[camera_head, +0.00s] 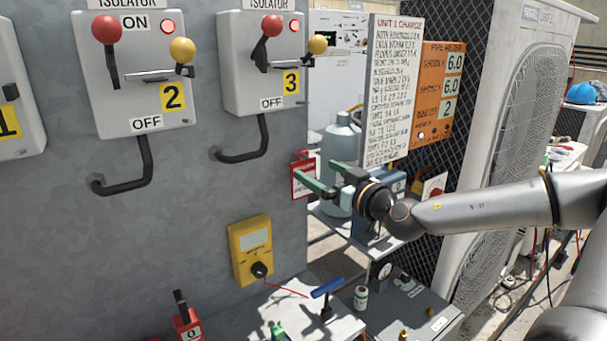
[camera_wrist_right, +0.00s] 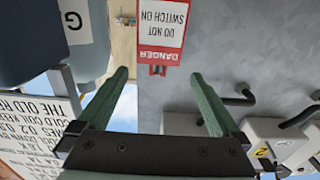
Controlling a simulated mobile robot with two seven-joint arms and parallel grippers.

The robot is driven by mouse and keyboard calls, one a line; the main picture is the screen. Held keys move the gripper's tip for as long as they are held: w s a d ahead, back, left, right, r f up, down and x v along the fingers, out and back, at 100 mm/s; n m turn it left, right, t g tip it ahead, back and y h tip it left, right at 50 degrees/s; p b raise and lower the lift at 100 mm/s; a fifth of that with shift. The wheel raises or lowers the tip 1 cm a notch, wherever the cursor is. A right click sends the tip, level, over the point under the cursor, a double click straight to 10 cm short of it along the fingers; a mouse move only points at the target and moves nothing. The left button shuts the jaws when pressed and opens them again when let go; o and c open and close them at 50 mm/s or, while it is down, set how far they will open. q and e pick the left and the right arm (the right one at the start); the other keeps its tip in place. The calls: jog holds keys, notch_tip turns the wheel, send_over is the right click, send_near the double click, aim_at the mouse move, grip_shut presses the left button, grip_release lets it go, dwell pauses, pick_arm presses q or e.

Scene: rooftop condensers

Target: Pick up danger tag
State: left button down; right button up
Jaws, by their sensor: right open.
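The danger tag (camera_head: 303,178) is a red and white card at the right edge of the grey panel in the head view. In the right wrist view the tag (camera_wrist_right: 162,25) appears upside down and reads "DANGER DO NOT SWITCH ON", with a small dark piece at its red end. My right gripper (camera_head: 315,169) is open with green fingers pointing toward the panel edge. In the wrist view the tag lies beyond and between the fingertips (camera_wrist_right: 159,73), with nothing gripped. One finger partly overlaps the tag in the head view. My left gripper is not in view.
Isolator boxes 2 (camera_head: 140,75) and 3 (camera_head: 262,62) with black handles stick out from the panel. A yellow meter (camera_head: 250,250) sits below. A gas cylinder (camera_head: 342,135) and the charge board (camera_head: 392,90) stand behind my right gripper. A cluttered bench (camera_head: 305,310) is below.

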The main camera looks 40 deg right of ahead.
aim_at(304, 164)
jog(key=shift+w+d+f+p, duration=0.15)
jog(key=shift+w+p, duration=0.3)
jog(key=shift+w, duration=0.35)
jog(key=shift+w+d+p, duration=0.15)
jog(key=shift+w+p, duration=0.3)
jog(key=shift+w, duration=0.35)
jog(key=shift+w+d+p, duration=0.15)
jog(key=shift+w+p, duration=0.35)
jog(key=shift+w, duration=0.05)
jog(key=shift+w+p, duration=0.35)
jog(key=shift+w, duration=0.15)
jog(key=c, duration=1.1)
